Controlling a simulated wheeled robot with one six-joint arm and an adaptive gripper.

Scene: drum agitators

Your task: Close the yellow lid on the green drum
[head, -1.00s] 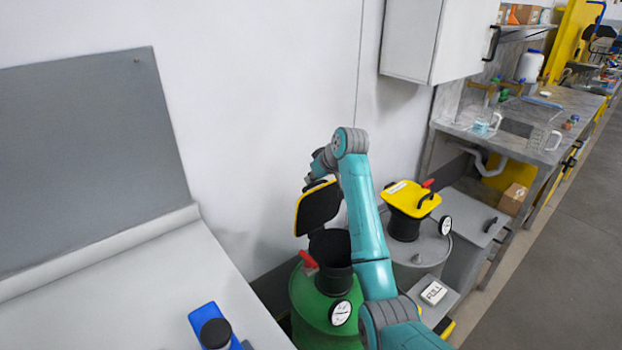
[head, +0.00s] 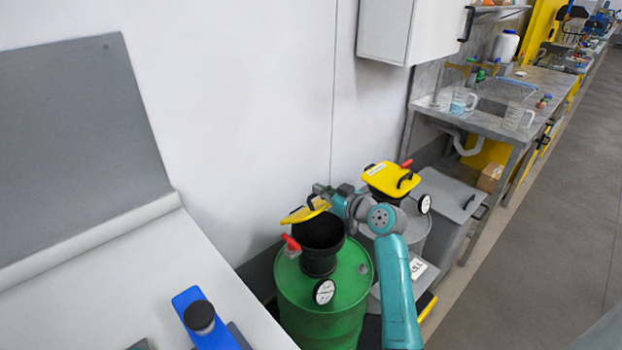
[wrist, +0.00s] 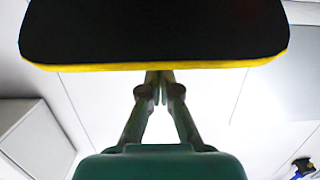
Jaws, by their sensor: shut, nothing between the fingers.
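The green drum (head: 345,285) stands below centre in the head view, with a black neck (head: 320,262) on top. Its yellow lid (head: 305,211) is partly open, tilted above the back of the neck, and the dark opening shows. In the wrist view the lid's black underside (wrist: 155,30) with a yellow rim fills the top. My gripper (wrist: 158,76) is shut and empty, its fingertips at the lid's yellow rim; I cannot tell whether they touch. In the head view my wrist is beside the lid's right side, and the fingers are not clear.
A red handle (head: 291,243) and a gauge (head: 324,292) are on the green drum. A grey drum (head: 412,238) with a shut yellow lid (head: 392,179) stands close to the right. A white bench (head: 150,285) is at left, and the wall is behind.

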